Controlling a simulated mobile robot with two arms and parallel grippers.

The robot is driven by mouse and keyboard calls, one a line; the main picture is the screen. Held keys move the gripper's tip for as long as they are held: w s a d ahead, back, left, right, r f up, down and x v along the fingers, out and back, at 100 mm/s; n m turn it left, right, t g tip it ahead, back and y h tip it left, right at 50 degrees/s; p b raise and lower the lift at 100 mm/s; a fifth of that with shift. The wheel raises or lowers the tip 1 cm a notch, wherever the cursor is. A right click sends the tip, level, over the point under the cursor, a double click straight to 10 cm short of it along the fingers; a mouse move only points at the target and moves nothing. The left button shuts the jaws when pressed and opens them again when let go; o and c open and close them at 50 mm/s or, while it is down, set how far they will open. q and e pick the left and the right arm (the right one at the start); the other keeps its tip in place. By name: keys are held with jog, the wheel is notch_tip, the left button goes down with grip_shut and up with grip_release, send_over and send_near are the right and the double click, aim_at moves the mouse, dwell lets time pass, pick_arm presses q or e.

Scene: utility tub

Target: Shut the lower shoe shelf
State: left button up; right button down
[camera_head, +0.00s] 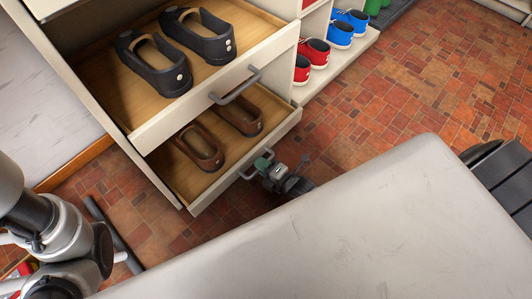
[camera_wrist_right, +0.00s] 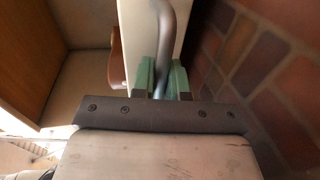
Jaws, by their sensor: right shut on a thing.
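The lower shoe shelf (camera_head: 213,194) is a pull-out drawer with a white front and wooden floor. It stands open, with brown shoes (camera_head: 202,147) inside. My right gripper (camera_head: 262,163) is at its grey handle (camera_head: 246,174), on the outer side of the front. In the right wrist view, the green fingers of my right gripper (camera_wrist_right: 162,82) are shut on the handle (camera_wrist_right: 166,45), beside the white drawer front (camera_wrist_right: 138,32). My left arm shows at the lower left, but its fingers are not visible.
The upper drawer (camera_head: 208,89) above is also open, with dark shoes (camera_head: 155,66) and a grey handle (camera_head: 236,87). Red shoes (camera_head: 311,60) and blue shoes (camera_head: 341,33) stand on open shelving at the right. A pale worktop (camera_head: 340,230) fills the foreground. Tiled floor (camera_head: 410,85) is clear at the right.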

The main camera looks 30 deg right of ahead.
aim_at(254, 159)
jog(key=x, duration=0.4)
jog(key=shift+r+b, duration=0.35)
jog(key=shift+w+a, duration=0.15)
jog(key=shift+w, duration=0.6)
jog(key=shift+r, duration=0.1)
jog(key=shift+w, duration=0.1)
jog(key=c, duration=1.2)
grip_release()
jog(key=shift+w+a, duration=0.1)
jog(key=shift+a, duration=0.05)
